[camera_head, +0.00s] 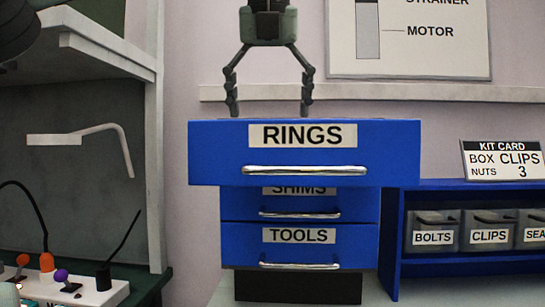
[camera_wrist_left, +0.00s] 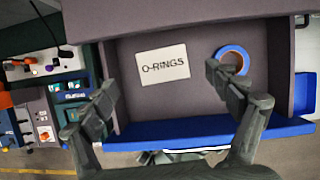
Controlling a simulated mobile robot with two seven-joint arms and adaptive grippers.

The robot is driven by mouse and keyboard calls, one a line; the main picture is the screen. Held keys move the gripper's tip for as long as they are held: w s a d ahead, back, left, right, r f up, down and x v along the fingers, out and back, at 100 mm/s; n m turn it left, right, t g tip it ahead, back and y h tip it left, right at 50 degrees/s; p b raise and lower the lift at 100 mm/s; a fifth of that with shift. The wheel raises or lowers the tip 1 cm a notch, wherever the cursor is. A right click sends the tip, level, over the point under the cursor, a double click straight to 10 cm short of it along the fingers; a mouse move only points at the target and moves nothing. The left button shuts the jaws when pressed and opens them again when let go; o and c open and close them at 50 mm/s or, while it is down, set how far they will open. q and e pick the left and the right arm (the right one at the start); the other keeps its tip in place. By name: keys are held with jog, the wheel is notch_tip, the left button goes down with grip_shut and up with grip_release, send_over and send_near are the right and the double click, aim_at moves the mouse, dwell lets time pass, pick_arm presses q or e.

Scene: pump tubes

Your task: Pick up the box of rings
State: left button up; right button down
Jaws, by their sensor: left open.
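The drawer labelled RINGS (camera_head: 390,150) is pulled out at the top of the blue cabinet. In the left wrist view its inside shows, with a flat white box marked O-RINGS (camera_wrist_left: 163,55) lying on the drawer floor. My left gripper (camera_head: 269,108) points down above the drawer, with its fingers spread wide and nothing between them. In the left wrist view my left gripper (camera_wrist_left: 160,84) has its fingertips on either side of the box, apart from it. The head view hides the box behind the drawer front. My right gripper is not in view.
A blue ring-shaped roll (camera_wrist_left: 231,48) lies in the drawer right of the box, near one finger. Drawers labelled SHIMS and TOOLS (camera_head: 299,236) sit below, closed. Bins for bolts and clips (camera_head: 433,237) stand at the right. A white shelf frame (camera_head: 155,140) stands at the left.

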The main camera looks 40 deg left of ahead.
pick_arm(q)
jog(key=x, duration=0.6)
jog(key=shift+d+f+b, duration=0.25)
jog(key=shift+f+b, duration=0.05)
jog(key=shift+f, duration=0.1)
jog(key=shift+a+f, duration=0.1)
jog(key=shift+f, duration=0.1)
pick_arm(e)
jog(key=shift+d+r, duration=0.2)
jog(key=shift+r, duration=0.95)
pick_arm(q)
jog(key=shift+c, duration=0.3)
jog(key=c, duration=1.1)
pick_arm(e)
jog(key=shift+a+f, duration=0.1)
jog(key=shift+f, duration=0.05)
pick_arm(q)
jog(key=shift+r, duration=0.1)
